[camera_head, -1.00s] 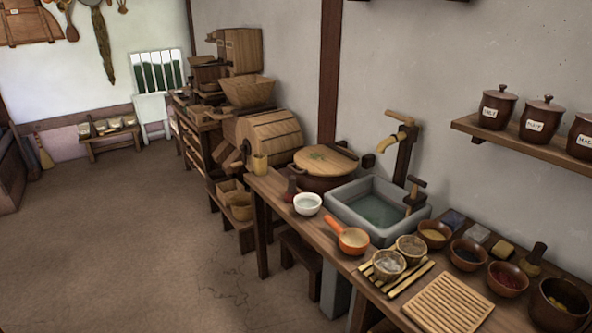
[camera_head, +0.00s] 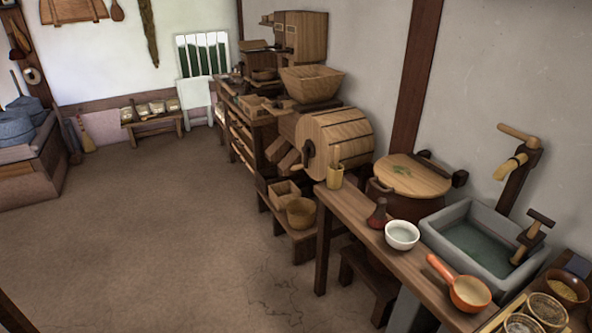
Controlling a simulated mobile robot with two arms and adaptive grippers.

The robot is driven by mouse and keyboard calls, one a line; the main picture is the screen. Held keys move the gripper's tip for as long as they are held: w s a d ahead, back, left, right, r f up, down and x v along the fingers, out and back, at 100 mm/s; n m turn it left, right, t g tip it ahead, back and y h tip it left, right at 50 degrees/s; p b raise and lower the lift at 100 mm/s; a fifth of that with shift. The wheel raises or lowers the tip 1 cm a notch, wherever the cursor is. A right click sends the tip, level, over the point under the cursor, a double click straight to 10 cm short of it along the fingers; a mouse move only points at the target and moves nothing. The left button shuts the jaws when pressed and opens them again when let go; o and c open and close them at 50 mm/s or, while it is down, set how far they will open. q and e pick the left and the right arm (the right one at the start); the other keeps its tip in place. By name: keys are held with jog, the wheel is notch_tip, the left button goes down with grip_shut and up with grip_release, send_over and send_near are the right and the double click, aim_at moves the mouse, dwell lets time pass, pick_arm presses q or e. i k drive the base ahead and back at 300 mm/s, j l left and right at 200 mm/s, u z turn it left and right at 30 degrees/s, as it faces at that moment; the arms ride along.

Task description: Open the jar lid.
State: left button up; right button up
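None of the small lidded jars on the wall shelf shows in the head view now. A large dark round vessel (camera_head: 398,205) with a flat wooden lid (camera_head: 412,176) stands behind the counter's left part, beside the sink. The lid lies on top of it, and a dark handle-like piece shows at its right edge. I cannot tell whether this is the task's jar. Neither of my grippers is in view.
A wooden drum (camera_head: 337,143) stands further back. A low stool (camera_head: 366,285) sits under the counter. The floor (camera_head: 170,230) at left is clear.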

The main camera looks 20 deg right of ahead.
aim_at(409, 175)
jog(key=i+j, duration=0.2)
jog(key=i, duration=0.35)
jog(key=i+j+u, duration=0.15)
jog(key=i, duration=0.4)
jog(key=i+j, duration=0.2)
jog(key=i, duration=0.4)
jog(key=i+j+z, duration=0.15)
jog(key=i+z, duration=0.15)
jog(key=z, duration=0.15)
jog(key=i+j+z, duration=0.25)
jog(key=z, duration=0.2)
jog(key=i+j+z, duration=0.25)
jog(key=z, duration=0.25)
jog(key=i+j+z, duration=0.15)
jog(key=j+z, duration=0.3)
